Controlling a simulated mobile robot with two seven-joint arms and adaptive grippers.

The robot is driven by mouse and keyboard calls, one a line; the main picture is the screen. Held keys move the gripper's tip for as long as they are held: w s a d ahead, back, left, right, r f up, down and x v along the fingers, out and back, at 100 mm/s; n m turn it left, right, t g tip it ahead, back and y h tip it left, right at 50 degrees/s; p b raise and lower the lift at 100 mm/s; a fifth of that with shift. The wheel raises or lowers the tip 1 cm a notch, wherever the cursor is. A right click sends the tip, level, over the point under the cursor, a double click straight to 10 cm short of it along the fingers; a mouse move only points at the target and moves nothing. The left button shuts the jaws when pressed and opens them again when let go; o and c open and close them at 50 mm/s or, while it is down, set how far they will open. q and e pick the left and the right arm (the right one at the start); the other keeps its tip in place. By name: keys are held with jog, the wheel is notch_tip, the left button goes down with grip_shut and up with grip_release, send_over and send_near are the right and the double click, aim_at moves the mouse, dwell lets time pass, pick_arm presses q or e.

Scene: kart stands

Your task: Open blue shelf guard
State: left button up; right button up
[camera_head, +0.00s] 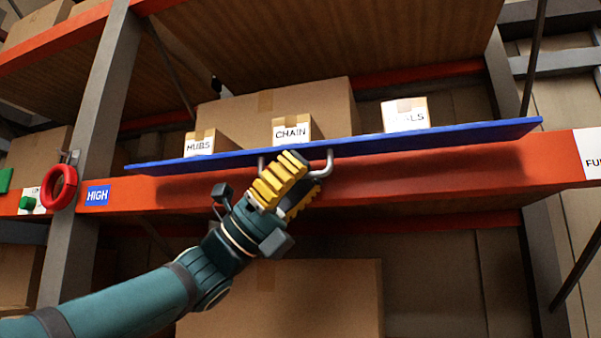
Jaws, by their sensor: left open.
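The blue shelf guard (430,134) is a long thin bar along the front of the shelf, above the orange beam. It casts a shadow on the beam. A grey metal handle (330,163) hangs below the middle of the guard. My left gripper (300,181), with yellow fingers, is open at the handle and covers part of it from below. I cannot tell whether the fingers touch the handle or are around it. My right gripper is not in view.
Small boxes labelled HUBS (199,145) and CHAIN (291,131), and a partly hidden third (405,115), stand behind the guard. A red ring (62,187) hangs by the left upright (92,150). A large box (330,295) stands below the beam (460,175).

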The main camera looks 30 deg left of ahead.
pick_arm(q)
grip_shut()
jog(key=shift+s, duration=0.1)
jog(key=n+t, duration=0.1)
jog(key=n+y, duration=0.1)
jog(key=n+t, duration=0.1)
jog(key=shift+s+r+t+b, duration=0.3)
jog(key=shift+s+d+r+n+t+y+p, duration=0.1)
jog(key=shift+r+n+t+y+p, duration=0.2)
jog(key=shift+n+t+y, duration=0.75)
jog(key=shift+s+r+n+t+y+p, duration=0.25)
jog(key=shift+n+t+y, duration=0.4)
jog(key=shift+n, duration=0.8)
jog(key=shift+w, duration=0.2)
